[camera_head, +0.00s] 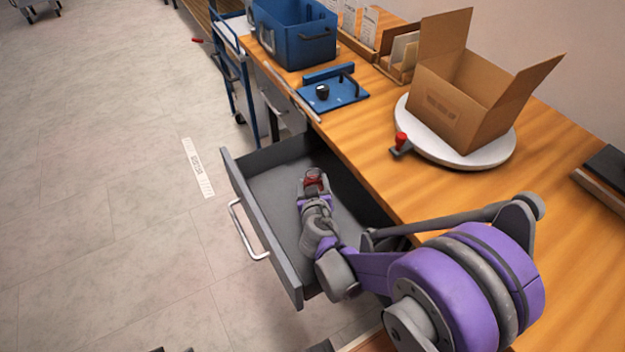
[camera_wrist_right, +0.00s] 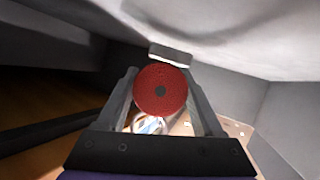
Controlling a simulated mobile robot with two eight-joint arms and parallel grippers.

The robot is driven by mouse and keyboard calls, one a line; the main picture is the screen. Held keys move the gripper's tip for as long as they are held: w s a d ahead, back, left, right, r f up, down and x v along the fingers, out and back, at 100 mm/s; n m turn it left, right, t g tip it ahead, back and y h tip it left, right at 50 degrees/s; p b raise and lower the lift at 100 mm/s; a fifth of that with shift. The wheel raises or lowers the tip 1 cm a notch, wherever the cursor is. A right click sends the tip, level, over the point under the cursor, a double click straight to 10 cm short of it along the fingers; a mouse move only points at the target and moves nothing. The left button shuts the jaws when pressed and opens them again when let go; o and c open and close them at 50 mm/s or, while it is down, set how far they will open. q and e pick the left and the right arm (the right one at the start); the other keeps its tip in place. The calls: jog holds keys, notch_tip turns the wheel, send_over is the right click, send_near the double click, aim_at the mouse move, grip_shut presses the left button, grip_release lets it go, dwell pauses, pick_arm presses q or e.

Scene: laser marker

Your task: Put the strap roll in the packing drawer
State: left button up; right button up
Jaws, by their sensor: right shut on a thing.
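The strap roll is a red round roll with a dark centre (camera_wrist_right: 160,90). In the right wrist view it sits between the two fingers of my right gripper (camera_wrist_right: 160,105), which is shut on it. In the head view the red roll (camera_head: 313,180) shows at the tip of my right gripper (camera_head: 313,188), over the inside of the open grey packing drawer (camera_head: 268,195). I cannot tell whether the roll touches the drawer floor. The drawer is pulled out from under the wooden bench.
A cardboard box (camera_head: 449,110) stands open on a white turntable (camera_head: 490,158) on the bench (camera_head: 380,165). A blue crate (camera_head: 305,45) and a blue fixture plate (camera_head: 340,92) stand farther back. The drawer's front wall has a metal handle (camera_head: 240,232). Floor left of the drawer is clear.

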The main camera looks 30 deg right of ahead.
jog(key=x, duration=0.2)
jog(key=shift+w+d+f+b, duration=0.1)
jog(key=shift+w+f+b, duration=0.05)
jog(key=shift+w+b, duration=0.2)
jog(key=shift+s+f, duration=0.1)
jog(key=shift+s, duration=0.05)
jog(key=shift+f, duration=0.1)
jog(key=shift+f, duration=0.15)
jog(key=o, duration=1.4)
jog(key=shift+o, duration=0.2)
jog(key=shift+s+r, duration=0.15)
jog(key=shift+r, duration=0.2)
jog(key=p+v, duration=0.2)
jog(key=v, duration=0.9)
jog(key=shift+s+a+r+p, duration=0.15)
jog(key=shift+s+a+p, duration=0.05)
jog(key=shift+s+p, duration=0.15)
